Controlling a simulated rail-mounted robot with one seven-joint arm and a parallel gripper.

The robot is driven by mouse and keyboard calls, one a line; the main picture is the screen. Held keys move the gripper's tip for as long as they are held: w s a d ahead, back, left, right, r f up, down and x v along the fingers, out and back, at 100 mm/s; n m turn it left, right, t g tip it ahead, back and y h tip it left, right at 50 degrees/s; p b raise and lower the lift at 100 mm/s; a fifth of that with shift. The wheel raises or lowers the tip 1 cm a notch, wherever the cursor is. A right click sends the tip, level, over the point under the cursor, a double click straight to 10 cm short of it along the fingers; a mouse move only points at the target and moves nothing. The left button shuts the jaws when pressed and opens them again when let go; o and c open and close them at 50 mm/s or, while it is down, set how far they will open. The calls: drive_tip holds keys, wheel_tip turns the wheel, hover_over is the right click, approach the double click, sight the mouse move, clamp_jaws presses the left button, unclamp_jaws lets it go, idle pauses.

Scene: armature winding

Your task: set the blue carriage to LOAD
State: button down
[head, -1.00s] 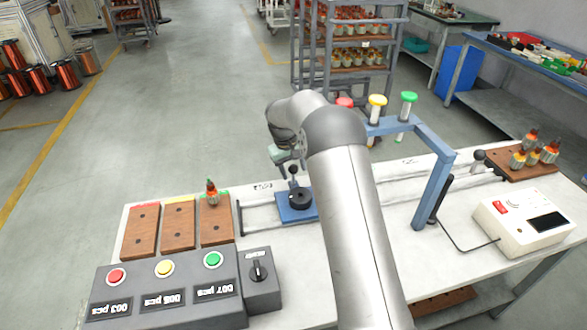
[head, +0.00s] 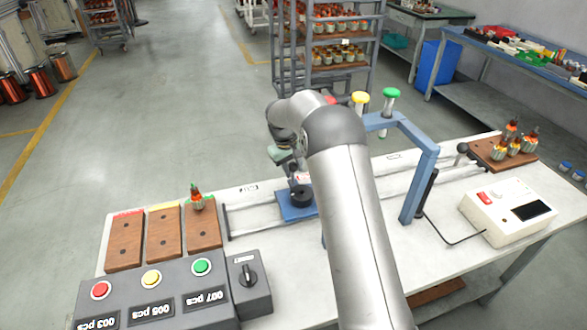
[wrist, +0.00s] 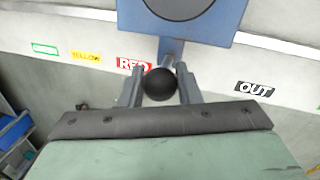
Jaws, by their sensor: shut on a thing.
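The blue carriage (head: 285,213) sits on the rails on the table, with a round black seat (head: 301,196) on top. In the wrist view its blue plate (wrist: 235,15) is at the top edge, with a bar leading to a black ball handle (wrist: 160,84). My gripper (wrist: 162,78) is shut on this ball, one finger on each side. In the head view my gripper (head: 291,172) is just behind the carriage, partly hidden by my arm. The wrist view shows a RED label (wrist: 133,64) just left of the ball and an OUT label (wrist: 254,89) to the right.
A blue gantry (head: 419,185) with coloured-topped posts spans the rails to the right. A button box (head: 160,290) and a rotary switch box (head: 249,285) stand at front left. Wooden trays (head: 125,240), one bearing an armature (head: 197,199), lie behind them. A white meter (head: 507,212) stands right.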

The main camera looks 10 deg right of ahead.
drive_tip(key=shift+d, duration=0.3)
drive_tip(key=shift+a, duration=0.2)
drive_tip(key=c, duration=1.1)
unclamp_jaws()
drive_tip(key=shift+r, duration=0.1)
drive_tip(key=s+a+r, duration=0.1)
drive_tip(key=a+r, duration=0.2)
drive_tip(key=r, duration=1.4)
drive_tip(key=shift+a+b, duration=0.15)
drive_tip(key=shift+b, duration=0.3)
